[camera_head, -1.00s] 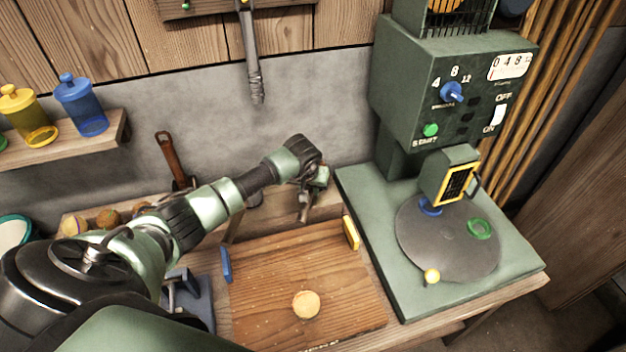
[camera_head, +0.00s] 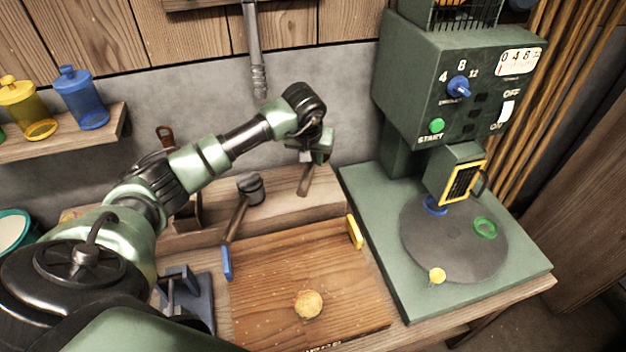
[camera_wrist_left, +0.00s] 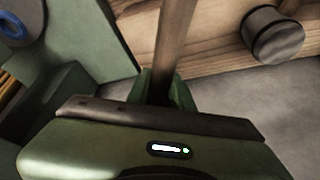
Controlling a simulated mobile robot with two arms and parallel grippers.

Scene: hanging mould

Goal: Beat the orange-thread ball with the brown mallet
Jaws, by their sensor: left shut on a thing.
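A round tan ball (camera_head: 308,304) sits on the wooden board (camera_head: 262,312); I cannot make out its thread colour. My left gripper (camera_head: 309,160) is above the wooden ledge behind the board, shut on a brown wooden handle (camera_head: 305,181) that points down. In the left wrist view the handle (camera_wrist_left: 173,45) runs up from between the fingers (camera_wrist_left: 160,92). The held tool's head is not clearly visible, so I cannot tell which mallet it is. My right gripper is not in view.
A green machine (camera_head: 370,230) with a round grey plate stands to the right. A blue tab (camera_head: 226,263) and a yellow tab (camera_head: 354,231) stand at the board's sides. A blue-grey metal stand (camera_head: 190,295) is left of the board. The space over the board is clear.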

